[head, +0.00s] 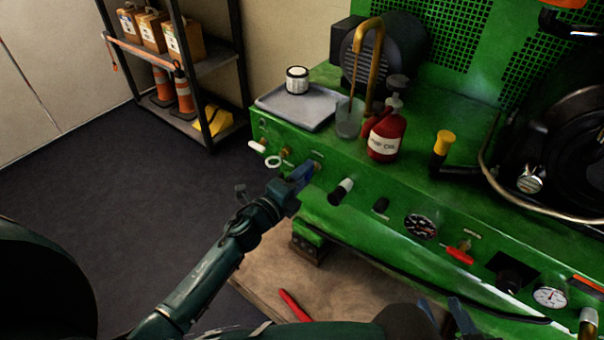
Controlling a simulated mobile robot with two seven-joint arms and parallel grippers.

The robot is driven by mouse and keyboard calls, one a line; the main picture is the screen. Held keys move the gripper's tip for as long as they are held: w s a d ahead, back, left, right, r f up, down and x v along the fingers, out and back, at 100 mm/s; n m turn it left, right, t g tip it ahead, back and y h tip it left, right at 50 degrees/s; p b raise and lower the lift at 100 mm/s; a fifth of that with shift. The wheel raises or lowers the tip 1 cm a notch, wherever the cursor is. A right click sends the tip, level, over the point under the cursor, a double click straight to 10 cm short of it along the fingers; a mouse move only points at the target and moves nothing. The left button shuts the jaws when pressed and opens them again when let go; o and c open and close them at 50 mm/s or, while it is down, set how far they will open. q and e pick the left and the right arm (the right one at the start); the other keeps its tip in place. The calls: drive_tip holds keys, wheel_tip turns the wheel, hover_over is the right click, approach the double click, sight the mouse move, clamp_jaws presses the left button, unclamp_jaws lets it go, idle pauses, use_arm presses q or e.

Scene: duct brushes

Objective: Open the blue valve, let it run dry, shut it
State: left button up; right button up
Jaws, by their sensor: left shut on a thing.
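The blue valve's handle (303,173) is on the front face of the green machine, left of the black-and-white knob. My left gripper (293,183) is shut on this handle and hides part of it. A bent brass pipe (375,62) stands above a clear glass (349,118) on the machine's top. A thin brown line runs from the pipe's end down to the glass; I cannot tell if it is liquid or a rod. My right gripper (445,317) is low at the bottom edge, its two fingers apart, with nothing visible between them.
A white-tipped knob (258,146), a red valve handle (460,254) and gauges line the front. A red-handled tool (294,306) lies below.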

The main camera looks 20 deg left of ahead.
use_arm(q)
drive_tip(key=shift+n, duration=0.7)
drive_tip(key=o, duration=1)
drive_tip(key=p+v, duration=0.1)
drive_tip(key=v, duration=1.2)
drive_tip(key=shift+s, duration=0.1)
